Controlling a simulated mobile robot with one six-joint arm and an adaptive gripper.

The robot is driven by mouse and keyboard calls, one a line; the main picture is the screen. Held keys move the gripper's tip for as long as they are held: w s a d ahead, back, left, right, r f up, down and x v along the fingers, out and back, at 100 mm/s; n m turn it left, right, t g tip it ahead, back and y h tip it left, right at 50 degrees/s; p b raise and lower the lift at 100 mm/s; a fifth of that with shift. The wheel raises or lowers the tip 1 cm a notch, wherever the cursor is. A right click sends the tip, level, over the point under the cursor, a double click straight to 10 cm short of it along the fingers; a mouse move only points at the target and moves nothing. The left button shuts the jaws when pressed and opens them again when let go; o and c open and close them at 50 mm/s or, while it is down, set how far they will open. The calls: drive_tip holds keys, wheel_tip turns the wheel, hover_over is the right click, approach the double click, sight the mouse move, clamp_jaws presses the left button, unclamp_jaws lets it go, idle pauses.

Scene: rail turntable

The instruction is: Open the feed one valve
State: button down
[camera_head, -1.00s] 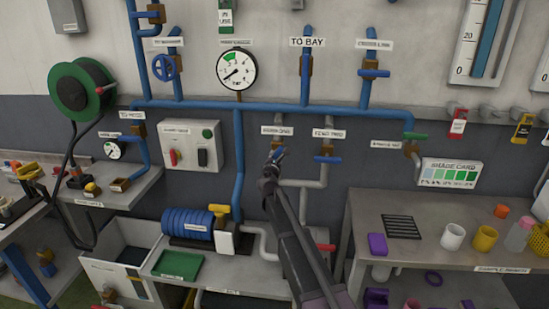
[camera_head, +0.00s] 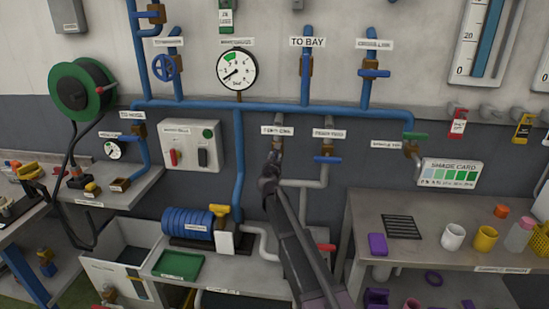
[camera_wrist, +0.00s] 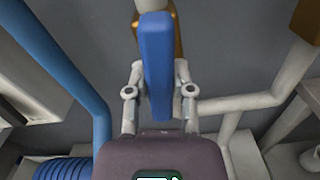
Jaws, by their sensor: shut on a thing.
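The feed one valve (camera_head: 277,146) sits on the wall pipework under its label (camera_head: 277,131). My gripper (camera_head: 271,165) is in front of it and hides most of its handle in the head view. In the wrist view the blue handle (camera_wrist: 156,45) stands upright, roughly in line with the pale pipe stub above it. The brass valve body shows behind it. The fingers of my gripper (camera_wrist: 158,80) are shut on the handle, one on each side.
The feed two valve (camera_head: 327,159), its blue handle crosswise, is close to the right. A grey pipe (camera_head: 302,183) runs below. A blue pipe (camera_head: 238,160) drops on the left. A bench (camera_head: 430,255) with cups stands at the right.

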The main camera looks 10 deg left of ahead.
drive_tip(key=shift+c, duration=2.4)
unclamp_jaws()
drive_tip(key=s, duration=1.2)
drive_tip(key=shift+a, duration=0.25)
